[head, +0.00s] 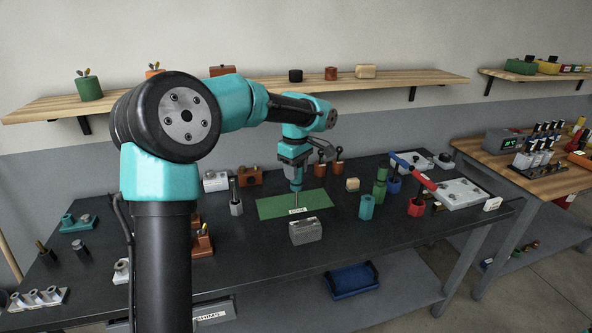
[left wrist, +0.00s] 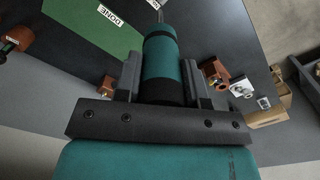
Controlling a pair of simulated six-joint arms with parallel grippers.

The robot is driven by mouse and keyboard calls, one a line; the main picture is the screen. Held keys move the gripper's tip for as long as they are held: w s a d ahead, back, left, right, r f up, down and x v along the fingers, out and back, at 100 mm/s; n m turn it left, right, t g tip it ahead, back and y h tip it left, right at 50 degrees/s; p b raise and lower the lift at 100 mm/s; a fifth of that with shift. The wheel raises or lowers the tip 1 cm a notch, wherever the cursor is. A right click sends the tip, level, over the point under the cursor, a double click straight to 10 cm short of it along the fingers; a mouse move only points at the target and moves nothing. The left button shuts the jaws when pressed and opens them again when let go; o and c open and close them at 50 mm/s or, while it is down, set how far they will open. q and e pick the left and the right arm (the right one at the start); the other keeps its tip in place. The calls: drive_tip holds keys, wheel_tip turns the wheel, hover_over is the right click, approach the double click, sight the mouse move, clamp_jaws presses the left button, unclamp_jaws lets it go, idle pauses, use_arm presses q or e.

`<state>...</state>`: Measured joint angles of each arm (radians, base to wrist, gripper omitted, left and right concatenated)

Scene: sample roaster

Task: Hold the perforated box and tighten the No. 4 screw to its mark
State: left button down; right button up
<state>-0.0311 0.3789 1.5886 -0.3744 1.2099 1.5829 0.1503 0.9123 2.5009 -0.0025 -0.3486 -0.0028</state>
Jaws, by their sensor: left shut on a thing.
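My left gripper (head: 293,163) is shut on a teal-handled tool with a thin metal shaft, like a screwdriver (head: 296,183), above the green mat (head: 275,208). In the left wrist view the teal handle (left wrist: 160,55) sits between the two dark fingers, its shaft pointing away. The mat carries a label reading DONE (head: 298,210). A grey box (head: 306,232) stands just in front of the mat; I cannot tell whether it is perforated. I cannot make out a No. 4 screw or its mark. My right gripper is not in view.
Red-handled (head: 416,206) and blue-based tools, a teal cylinder (head: 366,207) and a green one (head: 380,188) stand right of the mat. A white plate (head: 462,194) lies farther right. A grey-based tool (head: 236,205) stands left of the mat.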

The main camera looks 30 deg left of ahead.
sight(296, 183)
use_arm(q)
drive_tip(key=shift+f, duration=2.4)
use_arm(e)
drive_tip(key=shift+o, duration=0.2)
